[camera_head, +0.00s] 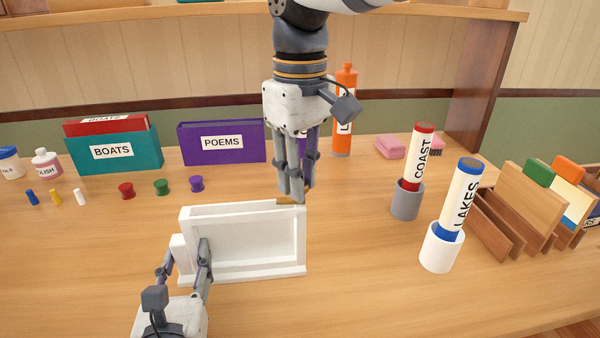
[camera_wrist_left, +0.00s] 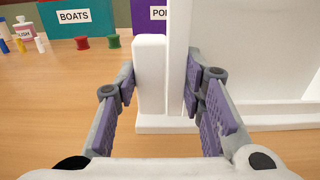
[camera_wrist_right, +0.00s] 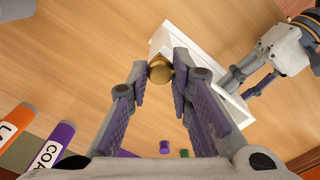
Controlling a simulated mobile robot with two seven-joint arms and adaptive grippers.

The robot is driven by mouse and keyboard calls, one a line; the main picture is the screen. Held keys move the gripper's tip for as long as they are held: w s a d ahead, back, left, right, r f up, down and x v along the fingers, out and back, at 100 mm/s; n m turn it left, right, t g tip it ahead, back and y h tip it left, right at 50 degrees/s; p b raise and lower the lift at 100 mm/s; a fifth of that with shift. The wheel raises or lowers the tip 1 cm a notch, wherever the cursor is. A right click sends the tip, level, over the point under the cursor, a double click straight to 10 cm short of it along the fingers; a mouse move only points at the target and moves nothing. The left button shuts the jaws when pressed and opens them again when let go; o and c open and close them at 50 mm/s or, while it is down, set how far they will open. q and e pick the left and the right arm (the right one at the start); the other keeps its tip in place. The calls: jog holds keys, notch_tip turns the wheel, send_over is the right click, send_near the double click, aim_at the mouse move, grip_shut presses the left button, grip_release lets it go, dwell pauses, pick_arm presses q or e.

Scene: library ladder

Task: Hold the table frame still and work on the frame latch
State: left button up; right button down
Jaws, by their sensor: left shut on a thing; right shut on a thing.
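The white table frame (camera_head: 250,240) stands upright on the table, a shallow box shape with a ledge at its base. My left gripper (camera_head: 186,255) is shut on the narrow upright block at the frame's left end; this block (camera_wrist_left: 151,75) sits between its purple pads in the left wrist view. My right gripper (camera_head: 293,198) points down at the frame's top right corner. It is shut on the brass frame latch (camera_wrist_right: 160,70), which shows between its fingertips in the right wrist view. In the head view the fingers mostly hide the latch.
Behind stand the BOATS box (camera_head: 112,152) and the POEMS box (camera_head: 205,143). The COAST tube (camera_head: 418,160) and LAKES tube (camera_head: 460,205) stand in holders at the right, beside a wooden rack (camera_head: 515,215). The front table is clear.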

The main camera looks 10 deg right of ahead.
jog(key=c, duration=1.4)
grip_release()
notch_tip(320, 180, up, 12)
pick_arm(q)
jog(key=o, duration=1.4)
